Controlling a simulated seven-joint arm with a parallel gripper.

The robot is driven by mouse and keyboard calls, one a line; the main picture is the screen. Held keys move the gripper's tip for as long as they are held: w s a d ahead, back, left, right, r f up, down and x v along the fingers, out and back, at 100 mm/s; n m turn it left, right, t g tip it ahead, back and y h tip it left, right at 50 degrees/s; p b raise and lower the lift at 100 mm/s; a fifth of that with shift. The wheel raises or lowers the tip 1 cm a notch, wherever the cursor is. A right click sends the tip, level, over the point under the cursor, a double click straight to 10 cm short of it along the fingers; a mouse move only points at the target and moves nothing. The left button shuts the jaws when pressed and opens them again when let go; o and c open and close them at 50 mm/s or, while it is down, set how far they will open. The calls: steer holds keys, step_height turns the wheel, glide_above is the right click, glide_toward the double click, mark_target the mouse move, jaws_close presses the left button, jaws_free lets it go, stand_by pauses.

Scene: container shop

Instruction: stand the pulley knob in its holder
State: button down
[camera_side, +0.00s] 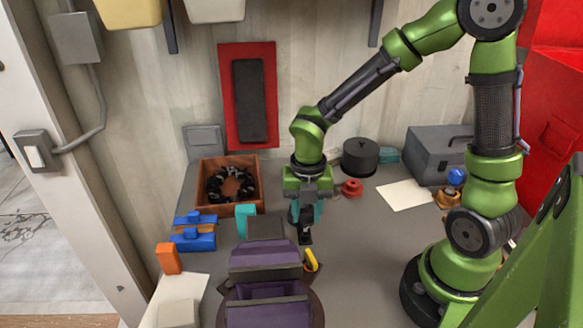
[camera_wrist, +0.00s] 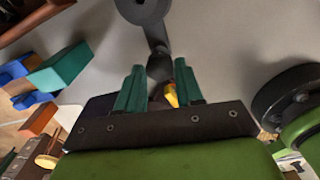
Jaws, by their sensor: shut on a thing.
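My gripper (camera_side: 306,216) points down over the middle of the bench, its teal fingers (camera_wrist: 159,80) shut on a dark grey piece, apparently the pulley knob (camera_side: 306,228). In the wrist view a dark piece (camera_wrist: 158,66) shows between the fingertips, with a narrow stem running up toward a round grey disc (camera_wrist: 145,9) cut by the top edge. Whether the disc belongs to it is unclear. Its lower end is close to the bench; I cannot tell if it touches. A purple slotted stand (camera_side: 268,291), possibly the holder, is at the front on a dark round base.
A yellow item (camera_side: 311,261) lies between gripper and purple stand. A teal block (camera_side: 245,218), blue pieces (camera_side: 193,238) and orange block (camera_side: 168,258) are left. A wooden tray (camera_side: 207,206), red knob-shaped piece (camera_side: 352,188) and black pot (camera_side: 360,157) are behind. Bench right of the stand is clear.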

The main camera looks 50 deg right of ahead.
steer(key=shift+f, duration=0.7)
steer(key=c, duration=0.6)
jaws_free()
steer(key=shift+c, duration=0.2)
steer(key=shift+r, duration=3.55)
